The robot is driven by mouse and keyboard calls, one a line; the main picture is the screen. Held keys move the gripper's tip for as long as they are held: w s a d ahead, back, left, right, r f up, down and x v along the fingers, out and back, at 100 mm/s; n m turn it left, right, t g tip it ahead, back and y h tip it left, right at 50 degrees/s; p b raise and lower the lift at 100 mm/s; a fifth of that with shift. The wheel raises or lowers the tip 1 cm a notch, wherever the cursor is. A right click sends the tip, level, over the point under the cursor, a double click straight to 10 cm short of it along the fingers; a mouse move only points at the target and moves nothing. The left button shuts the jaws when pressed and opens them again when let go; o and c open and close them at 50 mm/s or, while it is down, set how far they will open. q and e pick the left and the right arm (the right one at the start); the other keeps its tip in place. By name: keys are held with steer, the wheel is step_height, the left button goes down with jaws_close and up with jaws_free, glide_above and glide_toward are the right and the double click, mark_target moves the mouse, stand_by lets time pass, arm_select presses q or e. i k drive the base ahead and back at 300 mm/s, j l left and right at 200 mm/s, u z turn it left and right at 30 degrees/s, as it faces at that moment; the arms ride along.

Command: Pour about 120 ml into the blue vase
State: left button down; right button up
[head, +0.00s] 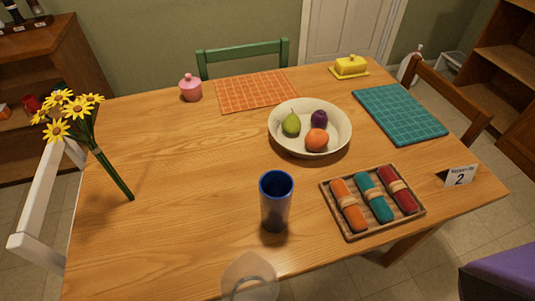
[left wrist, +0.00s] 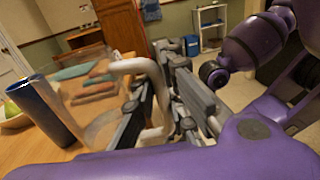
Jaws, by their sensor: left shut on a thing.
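The blue vase (head: 275,205) stands upright on the wooden table near its front edge, its open top facing up; its inside looks dark. It also shows at the left of the left wrist view (left wrist: 45,110). A clear pitcher (head: 250,280) is partly in frame at the bottom of the head view, just in front of the vase and apart from it. In the left wrist view my left gripper (left wrist: 150,105) is shut on the pitcher's pale handle (left wrist: 138,66). The clear body (left wrist: 92,95) is beside it. I cannot tell its liquid level. My right gripper is not in view.
Right of the vase is a wooden tray (head: 376,231) with three rolled napkins. Behind are a fruit bowl (head: 285,143), an orange placemat (head: 256,91) and a teal placemat (head: 400,113). The table left of the vase is clear.

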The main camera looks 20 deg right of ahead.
mark_target(276, 186)
steer(key=l+u, duration=0.1)
steer(key=l, duration=1.15)
